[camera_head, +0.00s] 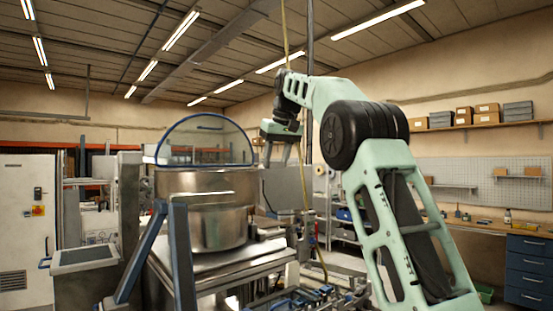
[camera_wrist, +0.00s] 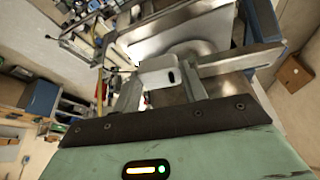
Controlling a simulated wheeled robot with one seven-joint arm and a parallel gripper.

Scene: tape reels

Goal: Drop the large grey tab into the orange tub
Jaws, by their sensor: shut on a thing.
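My gripper (camera_head: 282,160) is raised at the middle of the head view, just right of the large steel bowl, with its fingers pointing down. In the wrist view, my gripper (camera_wrist: 158,88) is shut on a pale grey piece with a small dark slot, which looks like the large grey tab (camera_wrist: 155,73). The tab sits between the fingertips, its lower part hidden by the gripper. In the head view the tab cannot be made out. I cannot identify an orange tub in either view.
A steel bowl (camera_head: 207,221) with a blue-rimmed clear guard (camera_head: 208,140) stands on a metal machine left of my gripper. A blue frame bar (camera_head: 182,262) is in front of it. A workbench with blue drawers (camera_head: 528,268) is at the right. Shelves with boxes (camera_head: 487,111) hang above.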

